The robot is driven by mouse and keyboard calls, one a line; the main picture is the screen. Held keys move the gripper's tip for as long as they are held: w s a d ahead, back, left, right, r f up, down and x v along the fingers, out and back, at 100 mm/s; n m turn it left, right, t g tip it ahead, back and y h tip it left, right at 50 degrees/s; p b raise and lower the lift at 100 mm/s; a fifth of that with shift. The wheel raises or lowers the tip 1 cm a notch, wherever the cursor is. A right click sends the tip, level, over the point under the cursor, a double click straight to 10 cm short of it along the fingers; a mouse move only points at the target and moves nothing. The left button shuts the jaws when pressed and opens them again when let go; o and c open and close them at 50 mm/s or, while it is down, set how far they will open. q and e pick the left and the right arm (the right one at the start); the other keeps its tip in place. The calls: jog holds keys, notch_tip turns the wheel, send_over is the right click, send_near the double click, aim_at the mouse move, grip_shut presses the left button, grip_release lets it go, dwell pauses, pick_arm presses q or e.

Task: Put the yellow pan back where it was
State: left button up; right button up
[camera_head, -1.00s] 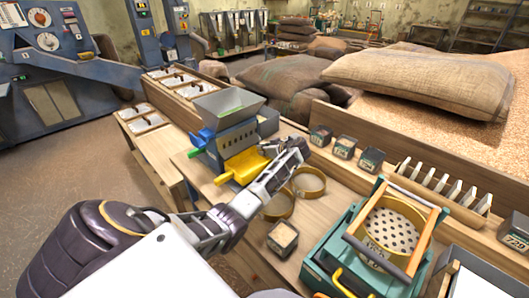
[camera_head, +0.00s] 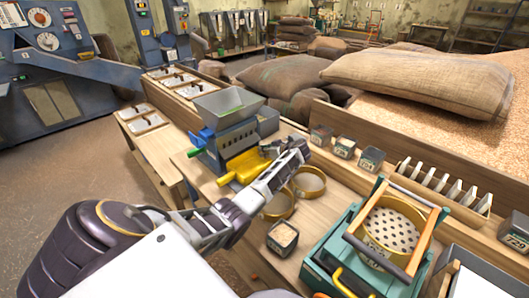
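The yellow pan (camera_head: 243,168) sits at the front foot of a blue machine (camera_head: 234,138) with a grey hopper (camera_head: 228,105). Its yellow handle sticks out to the lower left. My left gripper (camera_head: 277,149) reaches in from the lower left, and its finger end lies at the pan's right side, close to the machine. The fingers overlap each other and the pan's right edge, so I cannot tell whether they are open or shut, or whether they touch the pan. My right gripper is not in view.
Two round sieves (camera_head: 308,181) and a small box of grain (camera_head: 282,238) stand right of my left arm. A teal sieve shaker (camera_head: 341,250) is at the lower right. Several small dark boxes line the bench's back. Grain sacks (camera_head: 420,78) lie behind.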

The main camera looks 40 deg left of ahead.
pick_arm(q)
jog(key=shift+o, duration=1)
jog(key=shift+r, duration=0.15)
jog(key=v, duration=1.2)
